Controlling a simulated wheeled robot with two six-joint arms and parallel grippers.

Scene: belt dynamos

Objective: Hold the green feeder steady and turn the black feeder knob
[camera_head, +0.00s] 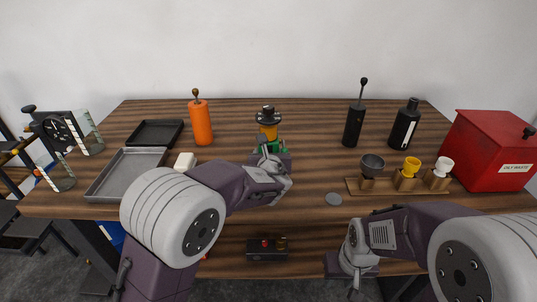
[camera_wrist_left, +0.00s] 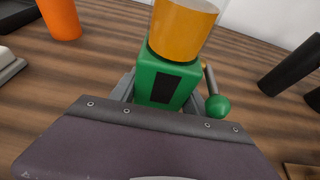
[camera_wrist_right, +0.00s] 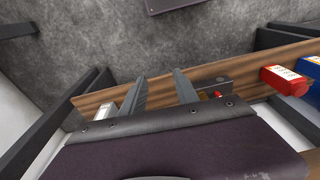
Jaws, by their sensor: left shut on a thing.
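The green feeder (camera_head: 284,145) stands near the middle of the table, with an orange-yellow hopper (camera_head: 268,131) and a dark, wide-brimmed top (camera_head: 268,115). In the left wrist view, its green body (camera_wrist_left: 160,82) has a black front panel, and a green ball (camera_wrist_left: 218,107) on a thin lever sits at its right side. My left gripper (camera_head: 274,158) is shut on the green body, one finger on each side. My right gripper (camera_head: 356,284) is low, in front of the table's front edge. In the right wrist view it is open and empty (camera_wrist_right: 159,77).
Grey tray (camera_head: 125,172) and orange bottle (camera_head: 201,124) stand left. Wooden rack (camera_head: 354,187) with cups, black pump bottle (camera_head: 354,126), black bottle (camera_head: 404,124) and red waste box (camera_head: 494,150) stand right. A grey disc (camera_head: 333,199) lies near the front.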

